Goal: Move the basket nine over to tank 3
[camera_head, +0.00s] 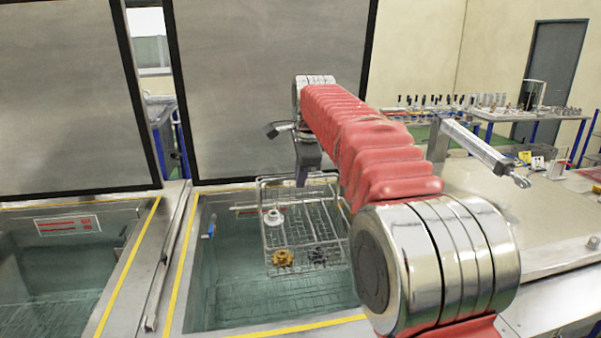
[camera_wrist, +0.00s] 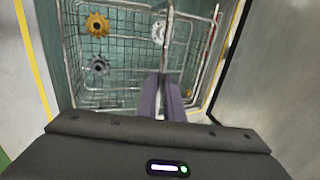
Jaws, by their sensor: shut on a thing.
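The wire basket (camera_head: 265,240) hangs from my gripper over the open middle tank (camera_head: 200,285). It carries a brass gear (camera_head: 282,257), a pale part (camera_head: 273,217) and a dark gear (camera_head: 318,254). In the wrist view the basket (camera_wrist: 130,55) spreads below the fingers, with the brass gear and the dark gear at left. My gripper (camera_wrist: 161,98) is shut on the basket's handle bar. In the head view my gripper (camera_head: 303,180) is at the basket's back side. I cannot tell how far the basket is above the liquid. No tank number is readable.
Another open tank (camera_head: 60,270) with a red-and-white label (camera_head: 67,225) is at left. Large raised lids (camera_head: 270,90) stand behind both tanks. A flat metal surface (camera_head: 520,225) with a pneumatic cylinder (camera_head: 490,152) is at right. A bench with small parts (camera_head: 450,103) stands behind.

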